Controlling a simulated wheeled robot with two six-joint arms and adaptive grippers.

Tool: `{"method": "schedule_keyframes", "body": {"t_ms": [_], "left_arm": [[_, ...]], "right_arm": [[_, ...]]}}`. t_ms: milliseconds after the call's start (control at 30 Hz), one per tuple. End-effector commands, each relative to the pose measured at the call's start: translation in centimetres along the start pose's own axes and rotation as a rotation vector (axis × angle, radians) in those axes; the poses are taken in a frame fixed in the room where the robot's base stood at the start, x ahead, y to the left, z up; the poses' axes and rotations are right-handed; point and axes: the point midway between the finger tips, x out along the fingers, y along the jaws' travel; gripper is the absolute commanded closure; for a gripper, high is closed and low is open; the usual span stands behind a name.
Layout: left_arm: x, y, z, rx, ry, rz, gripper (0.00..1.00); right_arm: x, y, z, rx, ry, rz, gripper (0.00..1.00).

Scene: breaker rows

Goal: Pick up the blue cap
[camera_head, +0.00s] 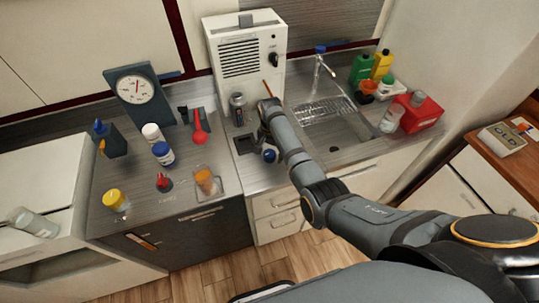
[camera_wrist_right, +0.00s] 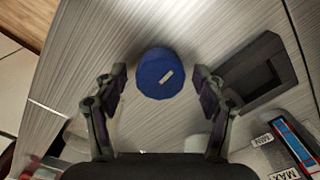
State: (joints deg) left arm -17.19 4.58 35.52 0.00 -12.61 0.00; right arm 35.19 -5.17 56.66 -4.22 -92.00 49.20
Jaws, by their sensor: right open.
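The blue cap (camera_head: 270,156) lies on the grey counter near its front edge, left of the sink. In the right wrist view the blue cap (camera_wrist_right: 155,73) is a round blue disc with a small pale mark on top. My right gripper (camera_head: 267,138) is over the counter at the cap and partly hides it in the head view. In the right wrist view my right gripper (camera_wrist_right: 160,88) is open, with one finger to each side of the cap. Whether the fingers touch it is not clear. My left gripper is not in view.
A dark square holder (camera_wrist_right: 258,72) lies close right of the cap in the wrist view. The white box appliance (camera_head: 245,55) stands behind the gripper; the sink (camera_head: 335,130) is to the right. A blue-lidded jar (camera_head: 163,153) and other bottles stand left.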

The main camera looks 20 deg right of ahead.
Motion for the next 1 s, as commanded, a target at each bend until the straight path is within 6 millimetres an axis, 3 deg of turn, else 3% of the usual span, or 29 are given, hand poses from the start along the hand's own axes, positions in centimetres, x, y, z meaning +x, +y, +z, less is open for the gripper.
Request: {"method": "schedule_keyframes", "body": {"t_ms": [167,567,833,1000], "left_arm": [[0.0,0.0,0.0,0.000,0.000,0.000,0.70],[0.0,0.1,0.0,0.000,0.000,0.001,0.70],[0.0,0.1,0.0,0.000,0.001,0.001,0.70],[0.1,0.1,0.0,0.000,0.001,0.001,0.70]], "right_arm": [[0.0,0.0,0.0,0.000,0.001,-0.001,0.29],[0.0,0.0,0.0,0.000,0.001,-0.001,0.84],[-0.2,0.0,-0.1,0.000,0.001,-0.001,0.84],[-2.0,-0.1,-0.1,0.000,0.003,-0.004,0.84]]}}
